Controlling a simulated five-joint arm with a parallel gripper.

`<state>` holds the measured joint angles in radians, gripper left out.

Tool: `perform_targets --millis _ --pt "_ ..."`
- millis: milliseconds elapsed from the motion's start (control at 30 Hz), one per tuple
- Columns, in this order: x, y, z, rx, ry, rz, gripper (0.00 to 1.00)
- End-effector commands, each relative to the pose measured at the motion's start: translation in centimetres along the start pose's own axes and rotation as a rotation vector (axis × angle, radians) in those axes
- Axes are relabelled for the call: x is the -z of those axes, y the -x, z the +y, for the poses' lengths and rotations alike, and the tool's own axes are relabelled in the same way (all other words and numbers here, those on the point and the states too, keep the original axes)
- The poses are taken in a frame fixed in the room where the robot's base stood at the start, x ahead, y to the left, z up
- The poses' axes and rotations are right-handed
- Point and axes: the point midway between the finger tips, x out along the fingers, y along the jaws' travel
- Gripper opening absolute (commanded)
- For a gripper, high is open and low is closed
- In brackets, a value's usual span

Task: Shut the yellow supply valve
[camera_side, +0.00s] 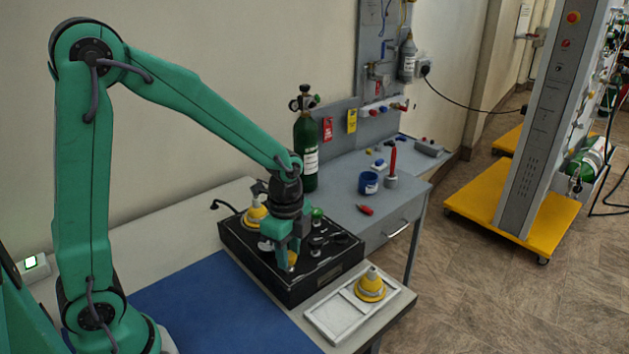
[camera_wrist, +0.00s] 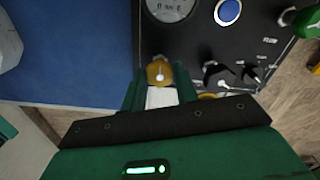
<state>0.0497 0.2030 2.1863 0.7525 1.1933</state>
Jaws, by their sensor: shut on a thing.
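The yellow supply valve (camera_wrist: 159,70) is a round yellow knob with a white pointer mark, on the black trainer panel (camera_wrist: 205,45) in the wrist view. My gripper (camera_wrist: 160,88) is shut on it, with one green finger on each side. In the side view my gripper (camera_side: 287,250) points down at the front left of the black trainer box (camera_side: 318,283). Only a small patch of the yellow knob (camera_side: 291,260) shows there beneath the fingers. How far the valve is turned I cannot tell.
A gauge (camera_wrist: 170,6), a blue button (camera_wrist: 228,12), black knobs (camera_wrist: 215,73) and a green knob (camera_wrist: 306,22) are nearby on the panel. A green cylinder (camera_side: 305,140) stands behind. The blue mat (camera_side: 205,305) is clear.

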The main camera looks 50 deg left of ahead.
Motion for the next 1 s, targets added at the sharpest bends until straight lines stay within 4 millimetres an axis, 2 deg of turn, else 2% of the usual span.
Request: perform_targets --millis 233,667,700,767,1000 --pt "0.07 0.18 -0.06 0.003 -0.074 0.001 0.07" --pt "0.09 0.19 -0.05 0.003 -0.084 0.001 0.07" --pt "0.09 0.18 -0.05 0.003 -0.084 0.001 0.38" --pt "0.08 0.16 -0.05 0.003 -0.083 0.001 0.49" --pt "0.04 0.07 -0.01 0.001 -0.082 0.0 0.52"
